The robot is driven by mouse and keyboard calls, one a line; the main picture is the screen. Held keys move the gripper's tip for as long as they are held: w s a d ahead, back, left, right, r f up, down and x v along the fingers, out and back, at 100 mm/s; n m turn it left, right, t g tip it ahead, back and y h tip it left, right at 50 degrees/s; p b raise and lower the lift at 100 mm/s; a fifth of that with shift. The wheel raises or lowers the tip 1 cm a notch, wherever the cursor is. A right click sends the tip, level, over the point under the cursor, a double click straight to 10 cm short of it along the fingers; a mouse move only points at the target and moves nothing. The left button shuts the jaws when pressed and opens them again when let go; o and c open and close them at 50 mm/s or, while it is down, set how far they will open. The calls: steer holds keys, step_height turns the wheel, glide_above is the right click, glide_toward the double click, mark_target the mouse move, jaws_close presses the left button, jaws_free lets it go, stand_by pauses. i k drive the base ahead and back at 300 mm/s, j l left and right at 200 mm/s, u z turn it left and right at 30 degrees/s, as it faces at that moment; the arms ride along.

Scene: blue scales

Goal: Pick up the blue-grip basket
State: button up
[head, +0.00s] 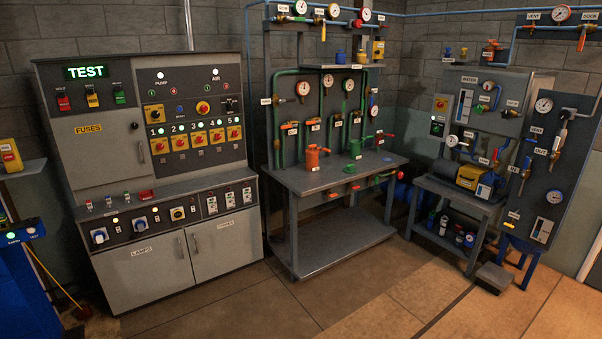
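I cannot make out any basket with a blue grip in the head view. My gripper and arm are not in view. On the middle workbench (345,175) stand an orange can-like vessel (315,158) and a smaller green one (355,150). Neither shows a blue grip. Small dark and blue items (455,235) sit on the lower shelf of the right-hand stand, too small to identify.
A grey control cabinet (195,258) with a lit TEST sign stands at the left. A blue unit (28,295) is cut off at the lower left. A gauge stand (460,193) and a low grey block (494,277) are at the right. The front floor is clear.

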mark_target(341, 58)
steer(key=i, duration=2.1)
